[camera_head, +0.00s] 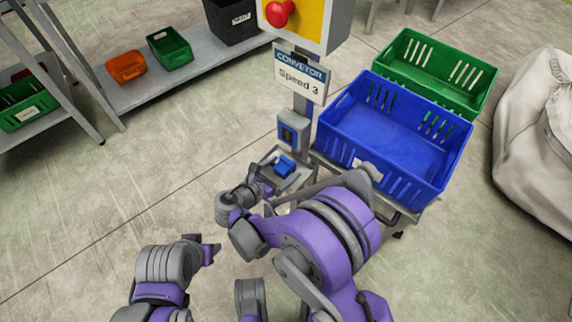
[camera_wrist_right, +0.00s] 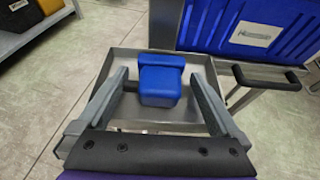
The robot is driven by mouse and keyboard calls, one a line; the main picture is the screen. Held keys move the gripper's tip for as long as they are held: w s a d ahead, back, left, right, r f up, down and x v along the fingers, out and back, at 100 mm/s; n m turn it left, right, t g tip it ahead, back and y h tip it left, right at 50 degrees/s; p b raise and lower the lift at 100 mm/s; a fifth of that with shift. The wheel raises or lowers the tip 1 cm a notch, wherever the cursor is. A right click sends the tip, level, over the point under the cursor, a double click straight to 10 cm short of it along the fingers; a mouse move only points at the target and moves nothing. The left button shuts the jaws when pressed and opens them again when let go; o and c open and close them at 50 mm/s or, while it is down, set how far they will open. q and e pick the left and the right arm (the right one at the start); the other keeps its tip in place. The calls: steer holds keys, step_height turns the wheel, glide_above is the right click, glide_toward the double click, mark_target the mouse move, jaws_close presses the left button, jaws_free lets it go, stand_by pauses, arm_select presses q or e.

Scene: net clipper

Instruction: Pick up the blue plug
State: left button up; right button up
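The blue plug (camera_head: 285,165) lies on a small grey metal tray (camera_head: 300,181) below the conveyor control post. In the right wrist view the blue plug (camera_wrist_right: 160,84) sits on the tray (camera_wrist_right: 190,118), between the two fingers of my right gripper (camera_wrist_right: 159,74). These fingers are spread, with a gap on both sides of the plug. In the head view my right gripper (camera_head: 264,182) is at the tray's left side, close to the plug and partly hidden by its own wrist. My left gripper (camera_head: 208,246) is lower left, away from the tray; its fingers are not clear.
A blue socket box (camera_head: 293,132) is on the post above the tray. A blue crate (camera_head: 400,148) stands on a cart to the right, with a green crate (camera_head: 440,72) behind it. A white sack (camera_head: 535,130) is at far right.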

steer(key=c, duration=1.4)
arm_select(q)
steer(key=shift+r, duration=0.1)
arm_select(e)
steer(key=shift+o, duration=0.2)
steer(key=shift+r, duration=0.1)
